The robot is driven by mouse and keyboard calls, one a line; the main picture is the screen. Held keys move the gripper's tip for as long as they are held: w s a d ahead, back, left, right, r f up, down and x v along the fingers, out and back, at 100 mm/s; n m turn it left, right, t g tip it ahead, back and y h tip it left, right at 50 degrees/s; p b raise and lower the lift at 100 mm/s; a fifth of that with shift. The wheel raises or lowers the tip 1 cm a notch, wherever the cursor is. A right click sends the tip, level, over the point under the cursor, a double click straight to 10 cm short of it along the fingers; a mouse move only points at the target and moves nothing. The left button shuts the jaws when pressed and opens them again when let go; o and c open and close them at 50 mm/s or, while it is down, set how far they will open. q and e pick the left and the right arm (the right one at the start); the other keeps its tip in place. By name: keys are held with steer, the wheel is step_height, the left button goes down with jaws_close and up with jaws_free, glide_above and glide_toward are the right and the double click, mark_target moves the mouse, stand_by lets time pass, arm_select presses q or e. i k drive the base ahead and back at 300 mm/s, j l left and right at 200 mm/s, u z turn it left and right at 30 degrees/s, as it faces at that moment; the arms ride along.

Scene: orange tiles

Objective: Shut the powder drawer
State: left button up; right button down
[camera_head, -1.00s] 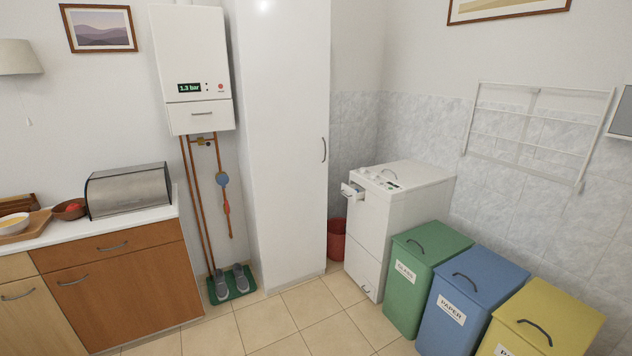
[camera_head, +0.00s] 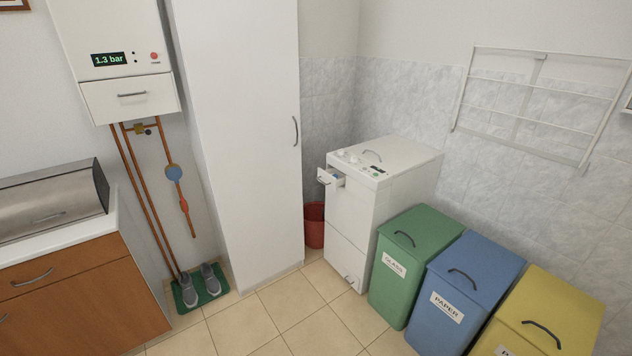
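The powder drawer (camera_head: 325,178) is a small white drawer with a handle at the upper left of the front of a white top-loading washing machine (camera_head: 350,217). It sticks out, open, and something bluish shows inside it. The machine stands in the corner, with knobs, a small display and a handled lid on top. Neither of my grippers shows in the head view.
A green glass bin (camera_head: 404,278), a blue paper bin (camera_head: 462,300) and a yellow bin (camera_head: 545,315) stand right of the machine. A red bucket (camera_head: 314,228) sits between it and a tall white cabinet (camera_head: 245,150). The tiled floor (camera_head: 290,307) in front is clear.

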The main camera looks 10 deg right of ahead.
mark_target(325, 176)
steer(key=i+l+u, duration=0.25)
steer(key=i, duration=0.3)
steer(key=i+l+u, duration=0.1)
steer(key=i+u, duration=0.2)
steer(key=i, duration=0.2)
